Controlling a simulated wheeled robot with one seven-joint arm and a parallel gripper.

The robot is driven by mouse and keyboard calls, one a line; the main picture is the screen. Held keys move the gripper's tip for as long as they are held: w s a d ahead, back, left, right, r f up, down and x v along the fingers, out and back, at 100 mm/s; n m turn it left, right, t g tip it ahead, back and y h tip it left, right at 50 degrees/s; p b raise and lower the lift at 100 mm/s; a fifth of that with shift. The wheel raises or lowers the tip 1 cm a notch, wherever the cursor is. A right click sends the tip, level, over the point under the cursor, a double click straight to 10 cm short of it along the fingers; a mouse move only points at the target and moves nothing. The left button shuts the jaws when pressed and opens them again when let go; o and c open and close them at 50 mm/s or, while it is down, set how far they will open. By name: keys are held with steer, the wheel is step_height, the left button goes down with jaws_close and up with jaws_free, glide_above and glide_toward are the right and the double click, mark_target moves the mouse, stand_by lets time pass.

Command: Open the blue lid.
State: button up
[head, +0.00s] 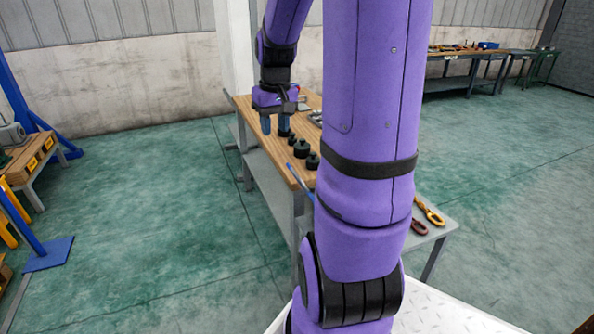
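I cannot make out a blue lid for certain. A small blue object (488,45) lies on the far workbench, too small to tell what it is. My purple arm stands in front of the near wooden-topped bench (272,140) and hides much of it. My gripper (275,126) points down at the bench's left edge, seen small. Its two dark blue-grey fingers are apart, and I see nothing between them. A dark object stands close by the right finger; I cannot tell whether they touch.
Several black weights (301,146) stand on the near bench beside a thin blue bar (299,177). A yellow hook (428,210) lies on a lower grey surface at right. A blue stand (48,253) and a low wooden bench (30,155) are at left. Green floor between is clear.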

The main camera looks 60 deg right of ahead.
steer(key=s+d+f+m+y, duration=0.1)
steer(key=s+d+f, duration=0.1)
steer(key=d+f, duration=0.5)
steer(key=f, duration=0.9)
steer(key=shift+w+d+f, duration=0.3)
steer(key=shift+w+f, duration=0.05)
jaws_close()
